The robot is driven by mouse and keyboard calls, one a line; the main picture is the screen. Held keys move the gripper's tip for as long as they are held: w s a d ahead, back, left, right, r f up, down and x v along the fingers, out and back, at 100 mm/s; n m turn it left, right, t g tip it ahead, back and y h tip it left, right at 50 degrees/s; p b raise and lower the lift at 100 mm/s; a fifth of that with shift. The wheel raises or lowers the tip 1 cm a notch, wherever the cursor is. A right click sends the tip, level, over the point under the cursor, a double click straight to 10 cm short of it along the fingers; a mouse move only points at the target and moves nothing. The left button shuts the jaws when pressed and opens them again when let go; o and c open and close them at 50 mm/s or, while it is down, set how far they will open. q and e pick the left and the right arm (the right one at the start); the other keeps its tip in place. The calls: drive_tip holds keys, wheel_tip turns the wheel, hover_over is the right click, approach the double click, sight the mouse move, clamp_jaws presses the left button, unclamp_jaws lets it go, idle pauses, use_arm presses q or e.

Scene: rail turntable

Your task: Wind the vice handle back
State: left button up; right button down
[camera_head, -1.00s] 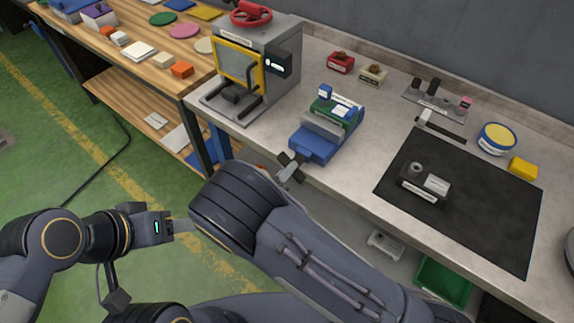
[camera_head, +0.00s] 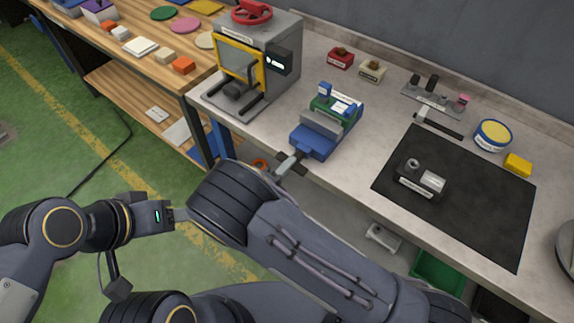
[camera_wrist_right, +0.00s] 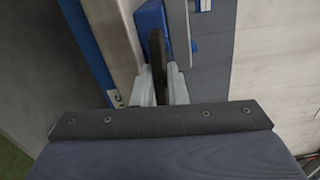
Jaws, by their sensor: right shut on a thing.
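The blue vice (camera_head: 313,143) stands at the front edge of the workbench, with a green and white piece (camera_head: 335,103) at its top. Its dark handle bar (camera_head: 301,168) sticks out at the front, over the bench edge. My right gripper (camera_head: 286,165) is shut on the handle. In the right wrist view the dark bar (camera_wrist_right: 157,52) runs between the two light grey fingers of the right gripper (camera_wrist_right: 158,85), beside the blue vice body (camera_wrist_right: 151,22). My left gripper (camera_head: 180,215) is low at the left, away from the vice; its fingertips are partly hidden behind my right arm.
A grey machine with a yellow-framed window (camera_head: 240,62) stands left of the vice. A black mat (camera_head: 455,215) with a small dark device (camera_head: 421,180) lies to the right. A green bin (camera_head: 438,272) sits below the bench. The bench between vice and mat is clear.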

drive_tip(key=shift+f, duration=0.1)
drive_tip(key=c, duration=1.4)
unclamp_jaws()
drive_tip(key=shift+c, duration=0.2)
drive_tip(key=b+v, duration=0.2)
drive_tip(key=v, duration=0.6)
drive_tip(key=shift+w, duration=0.15)
